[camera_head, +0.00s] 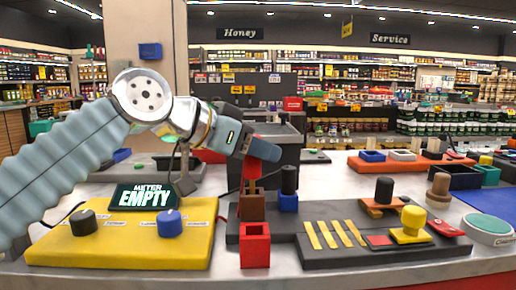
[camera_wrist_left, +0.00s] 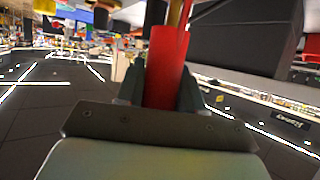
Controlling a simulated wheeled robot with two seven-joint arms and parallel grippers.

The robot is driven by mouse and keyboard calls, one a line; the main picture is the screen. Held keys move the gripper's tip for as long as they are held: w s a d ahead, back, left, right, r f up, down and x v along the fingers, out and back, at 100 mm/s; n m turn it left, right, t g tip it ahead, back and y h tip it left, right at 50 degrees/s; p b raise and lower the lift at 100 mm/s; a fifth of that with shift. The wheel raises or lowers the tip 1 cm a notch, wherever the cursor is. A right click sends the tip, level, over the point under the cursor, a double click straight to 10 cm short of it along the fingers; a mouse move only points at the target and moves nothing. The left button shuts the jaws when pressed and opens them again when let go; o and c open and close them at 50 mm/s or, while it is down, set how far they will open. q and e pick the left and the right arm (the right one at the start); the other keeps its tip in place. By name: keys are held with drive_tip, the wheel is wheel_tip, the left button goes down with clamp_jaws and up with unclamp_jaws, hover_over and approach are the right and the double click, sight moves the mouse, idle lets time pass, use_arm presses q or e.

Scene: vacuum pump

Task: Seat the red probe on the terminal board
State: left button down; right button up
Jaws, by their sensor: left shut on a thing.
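My left gripper (camera_head: 254,152) comes in from the left and is shut on the red probe (camera_head: 250,170). In the left wrist view the probe (camera_wrist_left: 165,70) stands between the two dark fingers (camera_wrist_left: 161,90). In the head view the probe points down over the dark terminal board (camera_head: 283,212), at its left end. Its lower end is near a brown block (camera_head: 252,208); I cannot tell whether they touch. A red square block with a hole in its top (camera_head: 255,246) stands in front of the brown one. A blue block (camera_head: 288,202) with a black plug (camera_head: 289,180) is to the right. My right gripper is not in view.
A yellow meter box (camera_head: 130,250) with two knobs and a "METER EMPTY" display (camera_head: 143,197) stands at left. At right, a dark tray (camera_head: 385,253) bears yellow strips (camera_head: 330,234) and a yellow knob block (camera_head: 411,226). A green-topped disc (camera_head: 488,229) lies at far right.

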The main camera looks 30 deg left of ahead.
use_arm(q)
drive_tip(key=shift+f, duration=0.1)
drive_tip(key=shift+f+b, duration=0.7)
drive_tip(key=shift+b, duration=0.1)
drive_tip(key=shift+f+b, duration=0.4)
drive_tip(key=shift+f, duration=0.05)
idle(0.5)
drive_tip(key=c, duration=0.6)
unclamp_jaws()
